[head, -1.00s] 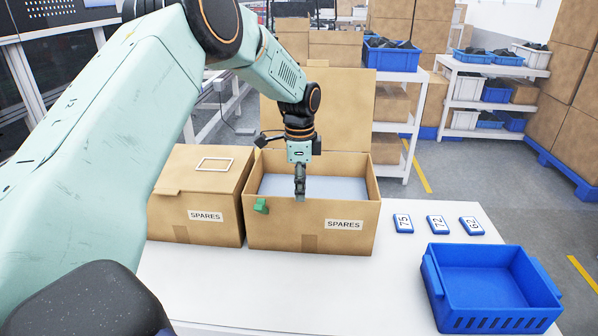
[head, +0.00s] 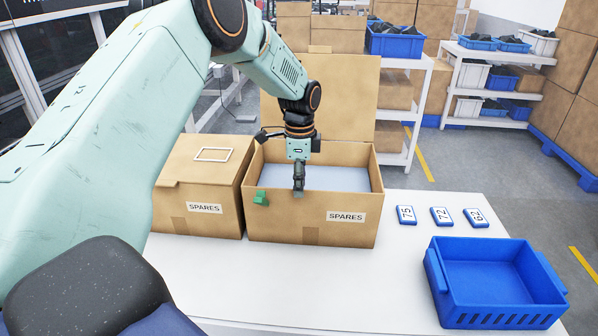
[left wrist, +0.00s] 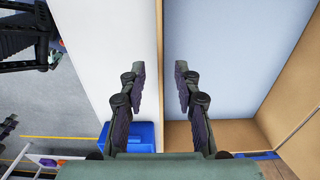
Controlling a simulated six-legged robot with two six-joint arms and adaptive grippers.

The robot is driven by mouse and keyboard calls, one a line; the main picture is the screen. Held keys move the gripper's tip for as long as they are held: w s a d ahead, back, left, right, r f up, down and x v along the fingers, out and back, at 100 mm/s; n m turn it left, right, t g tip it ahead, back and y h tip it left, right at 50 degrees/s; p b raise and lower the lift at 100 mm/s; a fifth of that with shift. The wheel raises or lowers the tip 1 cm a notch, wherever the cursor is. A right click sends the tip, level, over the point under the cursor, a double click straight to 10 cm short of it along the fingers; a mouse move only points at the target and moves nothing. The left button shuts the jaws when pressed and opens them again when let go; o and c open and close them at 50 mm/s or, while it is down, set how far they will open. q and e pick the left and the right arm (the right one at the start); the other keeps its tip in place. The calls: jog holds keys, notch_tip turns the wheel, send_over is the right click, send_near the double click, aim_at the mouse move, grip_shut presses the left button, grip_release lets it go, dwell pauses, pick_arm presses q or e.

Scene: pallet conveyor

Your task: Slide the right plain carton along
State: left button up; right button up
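The right carton (head: 290,228) stands open on the white table, its back flap raised, with a SPARES label on its front and a pale grey-blue inside. My left gripper (head: 298,190) points down at the carton's front wall. In the left wrist view my left gripper (left wrist: 160,85) is open, with the front wall's rim (left wrist: 160,60) running between its fingers and a gap on each side. A small green piece (head: 261,198) sits at the front rim, left of the gripper.
A closed carton (head: 200,190), also labelled SPARES, stands close on the left. Numbered blue tags (head: 441,217) lie to the right. An empty blue bin (head: 490,280) sits at the table's front right. The white table (head: 330,290) is clear in front of the cartons.

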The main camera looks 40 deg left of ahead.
pick_arm(q)
notch_tip(320, 180, down, 4)
jog(key=shift+f, duration=0.25)
jog(key=shift+c, duration=0.3)
grip_shut()
dwell(0.7)
